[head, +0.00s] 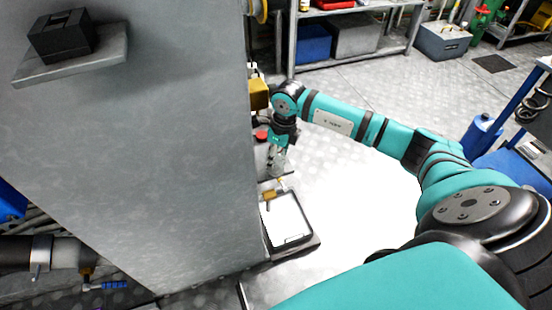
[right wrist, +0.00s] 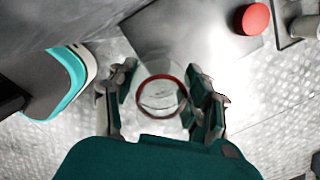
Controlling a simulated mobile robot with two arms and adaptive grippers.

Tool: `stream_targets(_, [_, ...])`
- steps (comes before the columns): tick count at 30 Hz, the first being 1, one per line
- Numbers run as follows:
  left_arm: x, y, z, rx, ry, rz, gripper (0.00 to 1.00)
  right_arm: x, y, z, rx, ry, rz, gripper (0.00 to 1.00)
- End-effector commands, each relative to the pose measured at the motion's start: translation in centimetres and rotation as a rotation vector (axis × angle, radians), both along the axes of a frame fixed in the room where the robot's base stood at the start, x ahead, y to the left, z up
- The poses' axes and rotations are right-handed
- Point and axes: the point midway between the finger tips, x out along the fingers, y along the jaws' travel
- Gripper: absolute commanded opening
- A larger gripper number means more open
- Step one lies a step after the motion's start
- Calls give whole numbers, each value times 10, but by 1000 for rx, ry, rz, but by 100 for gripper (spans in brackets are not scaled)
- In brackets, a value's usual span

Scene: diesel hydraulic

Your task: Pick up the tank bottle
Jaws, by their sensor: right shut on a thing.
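The tank bottle (right wrist: 162,98) appears in the right wrist view as a clear round vessel with a red ring, seen end-on. My right gripper (right wrist: 160,86) has its fingers on both sides of it and is shut on it. In the head view my right gripper (head: 277,160) points down beside the large grey panel, and the bottle is hard to make out there. I cannot tell whether the bottle touches the surface below. My left gripper is in neither view.
The tall grey panel (head: 160,150) stands close left of the right gripper. A red knob (head: 261,135) is near the gripper, and a black-rimmed tray (head: 290,244) with a brass fitting (head: 281,188) is below it. A blue cylinder (head: 482,135) stands at right. Shelves line the back.

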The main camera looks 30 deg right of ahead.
Motion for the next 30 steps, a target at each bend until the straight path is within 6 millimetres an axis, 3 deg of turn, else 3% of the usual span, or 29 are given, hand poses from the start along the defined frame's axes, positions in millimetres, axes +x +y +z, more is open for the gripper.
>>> stream_targets(1, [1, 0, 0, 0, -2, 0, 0, 0, 0, 0, 0, 0, 0, 32])
stream_targets(5, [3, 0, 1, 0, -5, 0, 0, 0, 0, 0, 0, 0, 0, 16])
stream_targets(17, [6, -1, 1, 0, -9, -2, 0, 0, -5, 8, -1, -2, -1, 15])
stream_targets(29, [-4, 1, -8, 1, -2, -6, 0, 0, -4, 73, 0, -5, 0, 15])
stream_targets(30, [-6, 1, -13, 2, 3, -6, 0, -3, -12, 72, -4, 1, -6, 15])
